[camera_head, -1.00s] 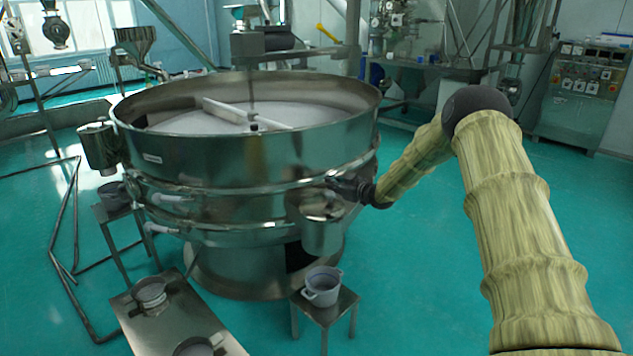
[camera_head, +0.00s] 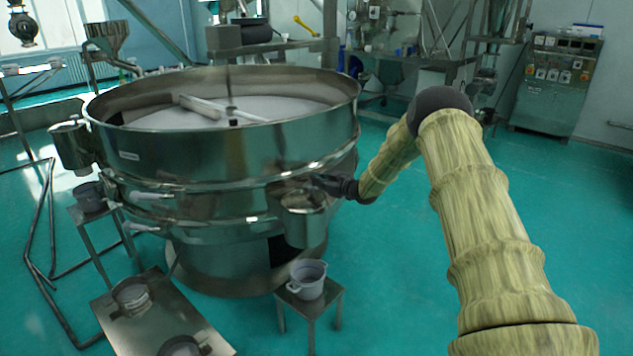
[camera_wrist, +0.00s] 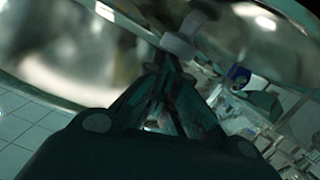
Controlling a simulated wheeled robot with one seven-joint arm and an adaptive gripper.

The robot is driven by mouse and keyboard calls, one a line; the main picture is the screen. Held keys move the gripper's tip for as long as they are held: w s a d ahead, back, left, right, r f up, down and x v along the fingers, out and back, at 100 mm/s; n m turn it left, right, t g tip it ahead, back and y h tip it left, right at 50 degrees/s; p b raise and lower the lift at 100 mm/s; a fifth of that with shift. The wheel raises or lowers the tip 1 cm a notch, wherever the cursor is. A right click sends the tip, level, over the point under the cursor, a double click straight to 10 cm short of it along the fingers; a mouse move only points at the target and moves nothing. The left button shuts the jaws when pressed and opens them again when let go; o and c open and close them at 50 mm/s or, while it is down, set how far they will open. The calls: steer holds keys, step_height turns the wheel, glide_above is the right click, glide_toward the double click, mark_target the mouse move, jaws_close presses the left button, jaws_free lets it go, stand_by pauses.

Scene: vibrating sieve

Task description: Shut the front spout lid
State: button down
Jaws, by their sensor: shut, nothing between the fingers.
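The vibrating sieve (camera_head: 225,150) is a large round steel drum on the left and middle of the head view. Its front spout (camera_head: 304,222) is a short steel cylinder on the side facing me. The top of the spout is dark and small, and I cannot clearly tell the lid's position. My gripper (camera_head: 318,182) is shut and empty, just above the spout and close to the sieve wall. In the wrist view, my shut fingers (camera_wrist: 168,70) point at a small pale part (camera_wrist: 180,46) in front of the curved steel. Contact cannot be told.
A grey pot (camera_head: 308,280) stands on a small stool (camera_head: 325,302) below the spout. A low metal table (camera_head: 205,338) with pots is at the front left. A control cabinet (camera_head: 555,80) stands at the back right. The green floor right of the sieve is clear.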

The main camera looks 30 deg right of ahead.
steer(key=s+d+r+p, duration=0.1)
steer(key=s+d+r, duration=0.2)
steer(key=s+r, duration=0.3)
steer(key=s, duration=0.3)
steer(key=shift+s+d, duration=0.2)
stand_by(0.3)
steer(key=s+a+f+m+g+h, duration=0.1)
steer(key=s+a+f, duration=0.3)
steer(key=a+f, duration=0.3)
steer(key=s+a+f+m+g, duration=0.2)
steer(key=s+a+f, duration=0.1)
steer(key=a+f, duration=0.4)
steer(key=s+a+f+m+g+h+p, duration=0.1)
steer(key=s+a+f+g, duration=0.1)
steer(key=s+a+f, duration=0.45)
steer(key=s+a+f+m+g, duration=0.15)
steer(key=s+a+f, duration=0.25)
steer(key=s+f, duration=0.5)
steer(key=s+a+f+g+h, duration=0.1)
steer(key=s+a+g, duration=0.2)
steer(key=s, duration=0.9)
steer(key=s+a+f+m+g, duration=0.1)
steer(key=s+a+f+g, duration=0.1)
steer(key=s, duration=1.1)
steer(key=s+a+f+g+h, duration=0.1)
steer(key=s+a+f+g, duration=0.1)
steer(key=s, duration=1.1)
steer(key=shift+s+a+f+g+h+p, duration=0.3)
steer(key=shift+a+g+p, duration=0.15)
steer(key=shift+a+g, duration=0.45)
